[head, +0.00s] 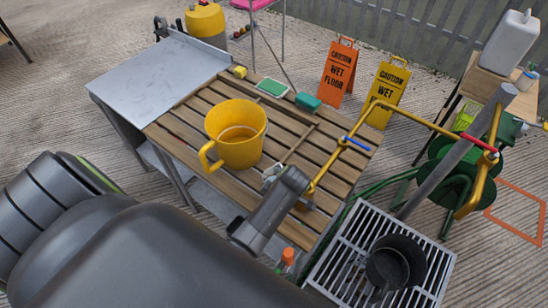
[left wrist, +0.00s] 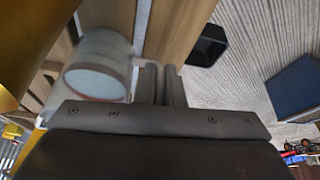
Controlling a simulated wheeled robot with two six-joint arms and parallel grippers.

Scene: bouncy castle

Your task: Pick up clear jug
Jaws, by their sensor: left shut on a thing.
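The clear jug (left wrist: 97,68) shows in the left wrist view as a hazy, see-through cylinder with a pale round end, just left of my fingers. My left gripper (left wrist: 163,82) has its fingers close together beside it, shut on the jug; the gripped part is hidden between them. In the head view my left gripper (head: 273,176) is low over the slatted table (head: 190,128), right of the yellow jug. Only a small pale bit by the fingertips shows there, and the arm hides most of the clear jug. My right gripper is out of view.
A large yellow jug (head: 238,137) stands close to the left of my gripper. A yellow pipe (head: 345,143) runs along the table's right side. A green box (head: 308,101) lies at the back. A grate (head: 340,245) with a black pot (head: 393,262) is front right.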

